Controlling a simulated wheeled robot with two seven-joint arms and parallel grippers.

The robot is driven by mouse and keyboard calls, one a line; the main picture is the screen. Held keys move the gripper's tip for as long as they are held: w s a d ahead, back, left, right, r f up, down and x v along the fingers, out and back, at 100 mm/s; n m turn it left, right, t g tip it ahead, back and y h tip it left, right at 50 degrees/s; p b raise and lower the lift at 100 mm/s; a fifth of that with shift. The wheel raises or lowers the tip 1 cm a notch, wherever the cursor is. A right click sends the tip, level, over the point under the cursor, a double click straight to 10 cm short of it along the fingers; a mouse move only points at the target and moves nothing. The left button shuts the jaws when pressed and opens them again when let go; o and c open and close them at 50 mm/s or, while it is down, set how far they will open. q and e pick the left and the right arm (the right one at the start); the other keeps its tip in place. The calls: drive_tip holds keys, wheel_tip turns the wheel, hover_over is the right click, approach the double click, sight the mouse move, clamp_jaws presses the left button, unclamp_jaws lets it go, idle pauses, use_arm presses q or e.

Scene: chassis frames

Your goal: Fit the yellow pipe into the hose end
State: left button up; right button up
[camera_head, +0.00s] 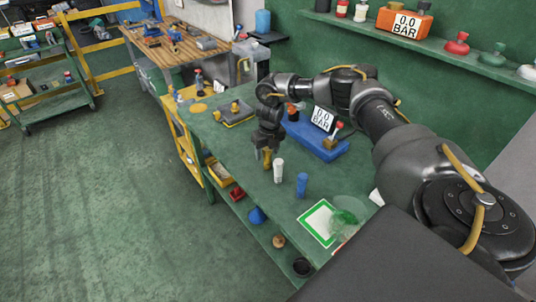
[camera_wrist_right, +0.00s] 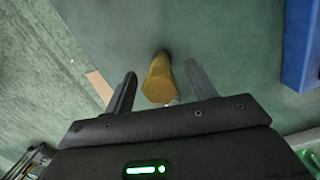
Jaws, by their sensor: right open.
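The yellow pipe (camera_head: 267,161) stands upright on the green table, under my right gripper (camera_head: 265,150). In the right wrist view the yellow pipe (camera_wrist_right: 158,84) is between the two fingers of my right gripper (camera_wrist_right: 160,70), with gaps on both sides. The fingers are open and do not hold it. I cannot tell for sure which fitting is the hose end. My left gripper is not in view.
A white pipe (camera_head: 279,170) and a blue pipe (camera_head: 301,184) stand close to the right of the yellow one. A green-framed white sheet (camera_head: 312,222) lies near the front. A grey tray (camera_head: 236,117) lies farther back. The table's left edge is close to the pipe.

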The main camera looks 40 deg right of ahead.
drive_tip(key=shift+f, duration=0.5)
drive_tip(key=c, duration=1.2)
